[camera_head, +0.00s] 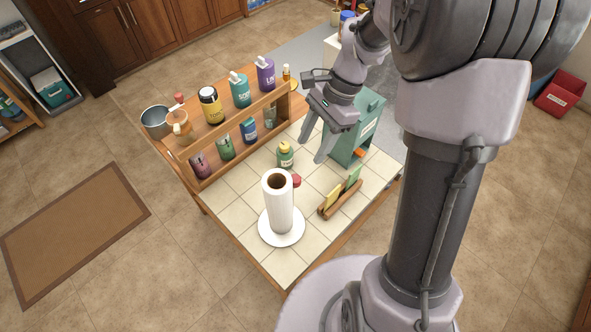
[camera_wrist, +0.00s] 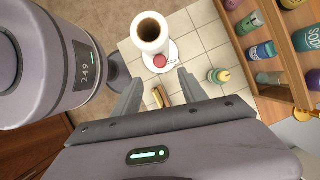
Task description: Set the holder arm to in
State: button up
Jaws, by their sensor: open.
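A white paper towel roll (camera_head: 279,205) stands upright on a round white base (camera_head: 281,238) on the tiled table. A small red round piece (camera_head: 296,180) is beside the roll, partly behind it; in the wrist view this red piece (camera_wrist: 160,61) is over the base's near side. Whether it belongs to a holder arm I cannot tell. My gripper (camera_head: 314,146) is open and empty above the tiles, behind and right of the roll. In the wrist view my gripper (camera_wrist: 158,80) has its fingers spread, with the roll (camera_wrist: 150,33) beyond them.
A wooden holder (camera_head: 341,207) with cards or packets sits at the front right. A green box (camera_head: 362,130) is close beside my gripper. A wooden shelf (camera_head: 215,185) with several bottles lines the left side. Tiles around the roll are mostly bare.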

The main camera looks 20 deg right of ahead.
aim_at(297, 178)
jog(key=b+x, duration=0.2)
jog(key=x, duration=0.9)
jog(key=shift+f+b, duration=0.25)
jog(key=shift+b, duration=0.15)
